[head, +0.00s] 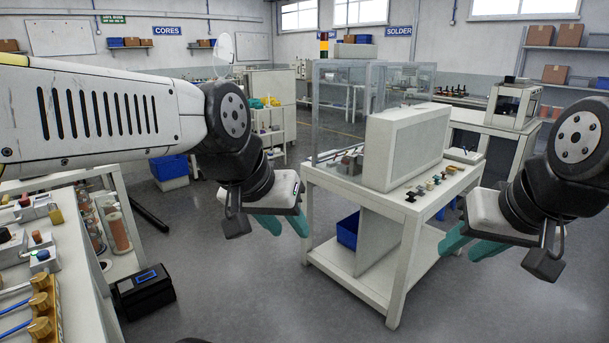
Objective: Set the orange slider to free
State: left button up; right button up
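I cannot make out an orange slider for certain, nor any "free" marking. Small dark, red and yellowish controls (430,186) stand in a row on the front right of the white bench (345,184), too small to tell apart. My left gripper (286,228) hangs in the air in front of that bench's left side, its teal fingers apart and nothing between them. My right gripper (464,250) is in front of the bench's right side, its teal fingers apart and empty. Neither gripper is seen touching anything.
A grey-white panel box (403,148) and a clear enclosure (338,105) stand on the bench. At the left, another bench holds brass-coloured knobs (40,302) and a red-topped switch (37,238). A black case (143,290) is on the floor.

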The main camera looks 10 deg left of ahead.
aim_at(36, 235)
jog(key=i+j+u, duration=0.1)
jog(key=i+u, duration=0.3)
jog(key=i, duration=0.2)
jog(key=i+l+u, duration=0.1)
jog(key=i+u, duration=0.3)
jog(key=i, duration=0.2)
jog(key=i+l+u, duration=0.25)
jog(key=i+u, duration=0.15)
jog(key=i, duration=0.15)
jog(key=i+j+u, duration=0.1)
jog(key=u, duration=0.35)
jog(key=i+u, duration=0.25)
jog(key=u, duration=0.15)
jog(key=i+u, duration=0.2)
jog(key=u, duration=0.25)
jog(key=i+l+u, duration=0.1)
jog(key=u, duration=0.35)
jog(key=i+l+u, duration=0.2)
jog(key=u, duration=0.25)
jog(key=i+u, duration=0.25)
jog(key=u, duration=0.15)
jog(key=i+u, duration=0.2)
jog(key=u, duration=0.2)
